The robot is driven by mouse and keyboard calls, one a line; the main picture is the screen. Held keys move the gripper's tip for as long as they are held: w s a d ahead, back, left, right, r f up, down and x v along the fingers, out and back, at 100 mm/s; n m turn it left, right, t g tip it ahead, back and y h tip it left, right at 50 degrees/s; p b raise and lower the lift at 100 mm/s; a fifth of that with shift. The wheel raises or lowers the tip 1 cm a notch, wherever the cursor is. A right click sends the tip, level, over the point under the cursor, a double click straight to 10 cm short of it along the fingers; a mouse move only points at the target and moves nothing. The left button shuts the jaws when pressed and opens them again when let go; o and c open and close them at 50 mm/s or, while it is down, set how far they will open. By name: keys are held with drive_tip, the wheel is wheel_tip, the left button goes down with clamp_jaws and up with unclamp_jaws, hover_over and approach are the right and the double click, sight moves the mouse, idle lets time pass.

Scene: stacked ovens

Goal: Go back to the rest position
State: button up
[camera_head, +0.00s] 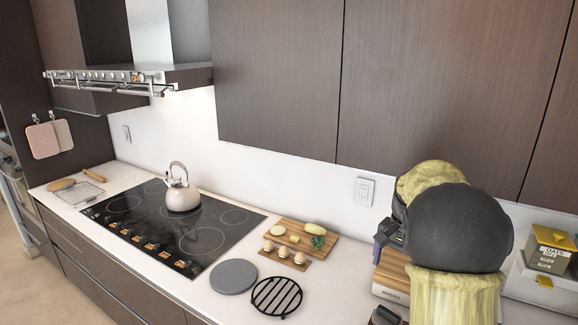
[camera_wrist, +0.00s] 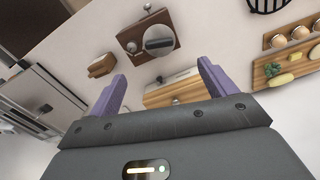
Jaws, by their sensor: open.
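My gripper (camera_head: 384,236) shows in the head view at the right, in front of the wall and above the wooden-lidded bread box (camera_head: 391,291). Its purple fingers are partly hidden by my own arm. In the wrist view my gripper (camera_wrist: 160,85) has its two purple fingers spread wide apart, with nothing held between them. The bread box (camera_wrist: 172,90) shows beyond the fingers in that view, on the white counter. No marker of a rest position is visible.
A cooktop (camera_head: 155,235) carries a kettle (camera_head: 183,197). A cutting board (camera_head: 325,240) with food, an egg holder (camera_head: 283,255), a grey round plate (camera_head: 234,276) and a black trivet (camera_head: 276,297) lie on the counter. An oats box (camera_head: 551,248) stands right. Upper cabinets (camera_head: 440,80) hang above.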

drive_tip(key=s+a+f+n+t, duration=0.1)
drive_tip(key=s+a+f+n, duration=0.3)
drive_tip(key=s+a, duration=0.3)
drive_tip(key=s+a+f+n+t, duration=0.1)
drive_tip(key=s+a+f+n, duration=0.4)
drive_tip(key=s, duration=0.5)
drive_tip(key=shift+s+a, duration=0.4)
drive_tip(key=shift+a, duration=0.65)
drive_tip(key=shift+c, duration=0.4)
